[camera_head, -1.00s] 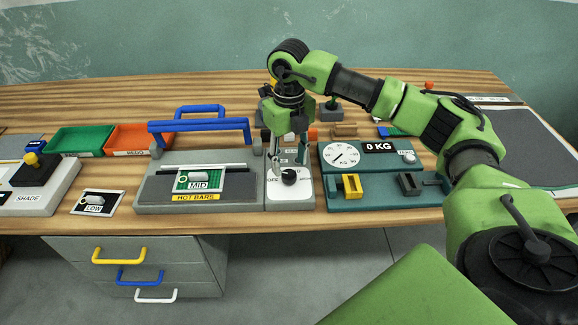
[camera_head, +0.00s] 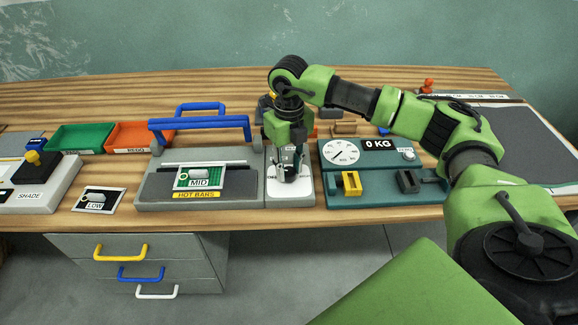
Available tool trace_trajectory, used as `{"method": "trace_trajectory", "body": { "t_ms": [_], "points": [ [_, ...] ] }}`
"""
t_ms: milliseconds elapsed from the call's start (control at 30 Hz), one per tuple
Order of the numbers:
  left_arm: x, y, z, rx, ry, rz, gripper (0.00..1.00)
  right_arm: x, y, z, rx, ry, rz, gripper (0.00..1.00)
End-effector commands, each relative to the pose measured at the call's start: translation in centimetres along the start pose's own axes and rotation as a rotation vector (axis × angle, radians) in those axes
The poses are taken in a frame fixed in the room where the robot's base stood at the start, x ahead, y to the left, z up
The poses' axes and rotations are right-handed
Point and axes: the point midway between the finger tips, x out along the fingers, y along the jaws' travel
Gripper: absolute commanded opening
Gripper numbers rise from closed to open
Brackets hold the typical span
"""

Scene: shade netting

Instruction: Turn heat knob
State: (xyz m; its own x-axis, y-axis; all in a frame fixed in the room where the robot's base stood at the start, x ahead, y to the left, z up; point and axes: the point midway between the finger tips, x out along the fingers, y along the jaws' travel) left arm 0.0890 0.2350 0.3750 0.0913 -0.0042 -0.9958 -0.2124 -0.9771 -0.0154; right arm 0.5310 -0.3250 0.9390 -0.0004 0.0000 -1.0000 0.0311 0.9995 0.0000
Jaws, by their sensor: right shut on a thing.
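The heat knob (camera_head: 289,177) is a small dark knob on a pale panel (camera_head: 301,190) right of the hot bars unit. My right gripper (camera_head: 288,172) points down from above and is shut on the knob, with its fingers hiding most of it. The knob's setting is hard to read because the gripper covers most of the dial markings. The hot bars unit (camera_head: 150,190) has a blue handle (camera_head: 200,127) and a card marked MID (camera_head: 199,178) lying on it. My left gripper is not in view.
Right of the panel stands a teal scale (camera_head: 385,200) reading 0 KG, with a yellow block (camera_head: 350,184). At left are a LOW card (camera_head: 98,200), a SHADE box (camera_head: 40,195), and green (camera_head: 82,138) and orange trays (camera_head: 139,137). Drawers (camera_head: 140,250) are below.

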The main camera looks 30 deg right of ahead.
Motion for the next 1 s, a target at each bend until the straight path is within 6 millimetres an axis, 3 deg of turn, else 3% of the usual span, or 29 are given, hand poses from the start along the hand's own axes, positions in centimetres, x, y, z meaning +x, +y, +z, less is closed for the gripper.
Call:
{"method": "trace_trajectory", "body": {
  "t_ms": [367, 1000],
  "points": [
    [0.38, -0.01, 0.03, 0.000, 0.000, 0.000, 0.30, 0.03, 0.03, 0.05, 0.157, -0.001, 0.001, 0.05],
    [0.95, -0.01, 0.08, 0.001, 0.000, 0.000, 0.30, -0.06, -0.02, 0.05, 0.750, -0.001, 0.000, 0.05]
  ]
}}
